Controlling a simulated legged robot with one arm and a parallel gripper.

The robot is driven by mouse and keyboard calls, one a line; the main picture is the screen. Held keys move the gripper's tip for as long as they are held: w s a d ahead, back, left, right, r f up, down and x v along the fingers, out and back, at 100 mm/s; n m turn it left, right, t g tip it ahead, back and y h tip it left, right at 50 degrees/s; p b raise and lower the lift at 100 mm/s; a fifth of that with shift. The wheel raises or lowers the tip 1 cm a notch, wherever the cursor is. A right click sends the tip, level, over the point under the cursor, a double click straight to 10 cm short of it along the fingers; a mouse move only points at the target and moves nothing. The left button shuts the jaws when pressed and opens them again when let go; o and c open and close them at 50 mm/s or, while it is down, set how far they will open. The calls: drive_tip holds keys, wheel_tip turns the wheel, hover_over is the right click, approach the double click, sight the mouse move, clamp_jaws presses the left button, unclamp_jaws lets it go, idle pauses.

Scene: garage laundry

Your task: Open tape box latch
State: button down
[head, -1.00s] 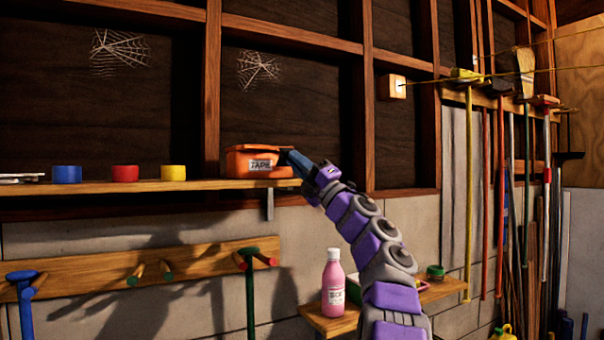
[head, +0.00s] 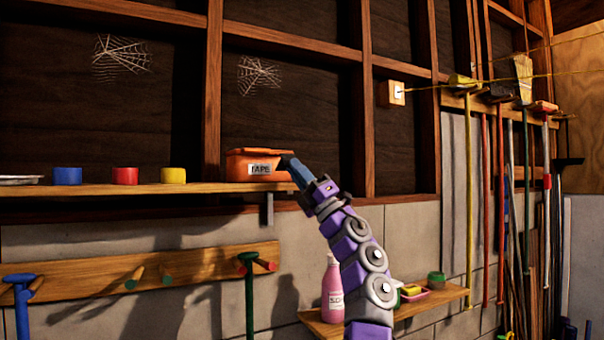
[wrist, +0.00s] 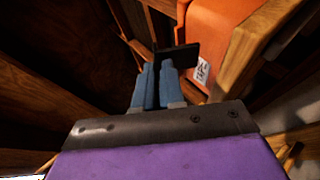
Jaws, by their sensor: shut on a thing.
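A dark latch (wrist: 180,55) sticks out from the box side in the wrist view. My gripper (head: 288,163) is at the box's right end. In the wrist view its blue fingers (wrist: 155,72) are close together, shut on the dark latch. The exact grip on the latch is partly hidden by the fingertips.
Blue (head: 67,176), red (head: 125,176) and yellow (head: 173,176) rolls stand on the shelf (head: 110,189) to the left. A pink bottle (head: 332,292) stands on a lower shelf below my arm. Long-handled tools hang at the right.

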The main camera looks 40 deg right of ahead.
drive_tip(key=shift+w+a+f+n+y, duration=0.25)
drive_tip(key=shift+n+y, duration=0.15)
drive_tip(key=shift+y, duration=0.1)
idle(0.4)
drive_tip(key=c, duration=1.4)
unclamp_jaws()
drive_tip(key=shift+w+a, duration=0.1)
drive_tip(key=shift+w, duration=0.05)
drive_tip(key=shift+o, duration=0.8)
drive_tip(key=shift+a, duration=0.1)
drive_tip(key=shift+s, duration=0.25)
drive_tip(key=b+v, duration=0.4)
drive_tip(key=v, duration=1.3)
drive_tip(key=shift+f, duration=0.1)
